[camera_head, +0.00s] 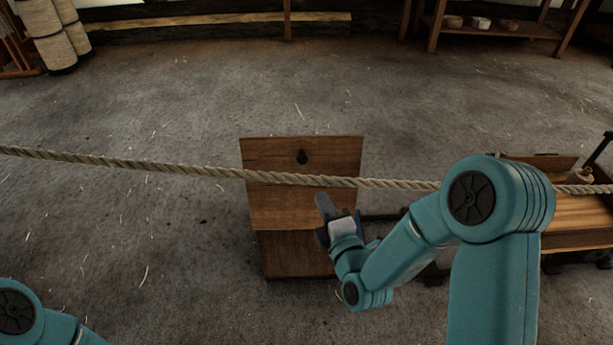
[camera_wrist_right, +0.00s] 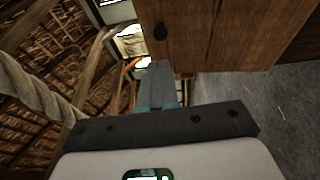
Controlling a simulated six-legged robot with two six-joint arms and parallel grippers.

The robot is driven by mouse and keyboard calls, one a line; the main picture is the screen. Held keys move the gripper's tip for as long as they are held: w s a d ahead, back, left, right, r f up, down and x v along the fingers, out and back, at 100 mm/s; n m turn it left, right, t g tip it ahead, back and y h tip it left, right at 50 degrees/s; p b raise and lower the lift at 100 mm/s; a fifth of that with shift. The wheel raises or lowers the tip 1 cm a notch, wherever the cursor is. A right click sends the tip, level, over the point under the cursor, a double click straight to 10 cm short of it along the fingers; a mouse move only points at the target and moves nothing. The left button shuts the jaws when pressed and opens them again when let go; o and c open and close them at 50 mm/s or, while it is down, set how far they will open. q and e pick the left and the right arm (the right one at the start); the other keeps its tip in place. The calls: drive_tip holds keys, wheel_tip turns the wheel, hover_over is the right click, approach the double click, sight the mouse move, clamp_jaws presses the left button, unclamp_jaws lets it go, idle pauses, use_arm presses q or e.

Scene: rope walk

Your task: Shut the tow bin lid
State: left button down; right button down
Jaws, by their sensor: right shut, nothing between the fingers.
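The wooden tow bin (camera_head: 295,258) stands on the floor near the middle of the head view. Its lid (camera_head: 275,205), a plank panel with a dark knob (camera_head: 302,157) near its top edge, looks raised steeply, with the knob face toward me. My right gripper (camera_head: 323,204) is shut and empty in front of the lid's lower right part; I cannot tell whether it touches. In the right wrist view the shut fingers (camera_wrist_right: 158,78) are just beside the lid (camera_wrist_right: 195,35). The bin's inside is hidden. My left gripper is out of view.
A thick rope (camera_head: 120,160) stretches across the head view, passing in front of the lid; it also shows in the right wrist view (camera_wrist_right: 45,95). A wooden sledge-like frame (camera_head: 580,215) stands at the right. The floor left of the bin is clear.

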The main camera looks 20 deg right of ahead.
sight(304, 162)
use_arm(q)
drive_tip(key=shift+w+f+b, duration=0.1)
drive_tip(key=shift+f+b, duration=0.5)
drive_tip(key=shift+b, duration=0.1)
use_arm(e)
drive_tip(key=w, duration=1.1)
drive_tip(key=shift+w, duration=0.2)
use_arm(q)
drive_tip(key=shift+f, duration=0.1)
use_arm(e)
drive_tip(key=shift+w+d, duration=0.1)
